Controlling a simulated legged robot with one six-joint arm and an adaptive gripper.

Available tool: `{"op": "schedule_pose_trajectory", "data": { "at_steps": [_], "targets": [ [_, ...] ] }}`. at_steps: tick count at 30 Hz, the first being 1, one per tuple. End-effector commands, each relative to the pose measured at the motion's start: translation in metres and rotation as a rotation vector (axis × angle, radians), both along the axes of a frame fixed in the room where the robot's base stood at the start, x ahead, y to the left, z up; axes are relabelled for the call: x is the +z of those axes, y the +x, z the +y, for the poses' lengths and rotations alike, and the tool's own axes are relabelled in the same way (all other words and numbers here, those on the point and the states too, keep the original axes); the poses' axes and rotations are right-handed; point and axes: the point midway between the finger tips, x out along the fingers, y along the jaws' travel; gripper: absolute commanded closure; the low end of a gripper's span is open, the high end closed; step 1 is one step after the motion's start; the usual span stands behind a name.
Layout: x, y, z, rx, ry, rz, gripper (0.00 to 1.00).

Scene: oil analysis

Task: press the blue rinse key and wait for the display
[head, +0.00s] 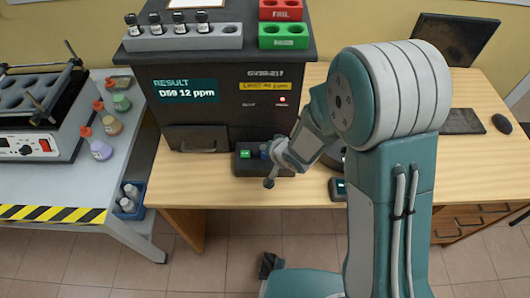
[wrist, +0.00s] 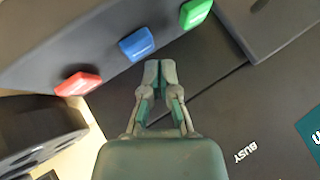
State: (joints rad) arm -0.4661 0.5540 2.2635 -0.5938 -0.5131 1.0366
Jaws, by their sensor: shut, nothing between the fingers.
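The key box (head: 243,168) stands on the wooden table at the foot of the dark analyser (head: 225,125). In the wrist view it carries a red key (wrist: 78,84), the blue key (wrist: 137,44) and a green key (wrist: 195,13) in a row. My gripper (wrist: 160,68) is shut and empty, its fingertips beside the blue key, between it and the green one in the picture. I cannot tell whether they touch it. In the head view my wrist partly covers the box. A small red lamp (head: 283,100) shows on the analyser front.
A vial rack (head: 183,40) and red and green trays (head: 283,36) sit on the analyser. A grey bench (head: 60,185) with bottles stands at left. A keyboard (head: 462,121) and mouse (head: 502,124) lie at right. The table front left of the box looks clear.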

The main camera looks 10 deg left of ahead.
Motion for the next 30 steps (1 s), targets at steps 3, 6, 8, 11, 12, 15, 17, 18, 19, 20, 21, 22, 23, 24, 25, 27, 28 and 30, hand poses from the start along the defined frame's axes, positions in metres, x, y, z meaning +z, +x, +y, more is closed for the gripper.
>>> {"op": "schedule_pose_trajectory", "data": {
  "at_steps": [3, 6, 8, 11, 12, 15, 17, 18, 19, 20, 21, 22, 23, 24, 25, 27, 28, 30],
  "targets": [
    [-0.001, 0.000, 0.000, 0.001, 0.000, 0.001, 1.00],
    [-0.005, -0.001, -0.001, -0.001, -0.001, 0.001, 1.00],
    [-0.007, -0.001, -0.001, -0.001, -0.001, 0.001, 1.00],
    [-0.007, -0.001, -0.001, -0.001, 0.000, 0.001, 1.00],
    [-0.007, -0.001, -0.001, -0.001, 0.000, 0.001, 1.00],
    [-0.007, -0.001, -0.001, 0.000, 0.000, 0.000, 1.00],
    [-0.007, -0.001, -0.001, 0.000, 0.000, 0.000, 1.00],
    [-0.007, -0.001, -0.001, 0.000, 0.000, 0.000, 1.00],
    [-0.007, -0.001, -0.001, 0.000, 0.000, 0.000, 1.00],
    [-0.007, -0.001, -0.001, 0.000, 0.000, 0.000, 1.00],
    [-0.008, -0.001, -0.001, 0.000, 0.000, 0.000, 1.00],
    [-0.008, -0.001, -0.001, 0.000, 0.000, 0.000, 1.00],
    [-0.008, -0.001, -0.001, 0.000, 0.000, 0.000, 1.00],
    [-0.009, -0.001, -0.001, 0.000, 0.000, 0.000, 1.00],
    [-0.009, -0.001, -0.001, 0.000, 0.000, 0.000, 1.00],
    [-0.010, -0.001, -0.001, 0.000, 0.000, 0.000, 1.00],
    [-0.010, -0.001, -0.001, 0.000, 0.000, 0.000, 1.00],
    [-0.011, -0.001, -0.001, 0.000, 0.000, 0.000, 1.00]
  ]
}}
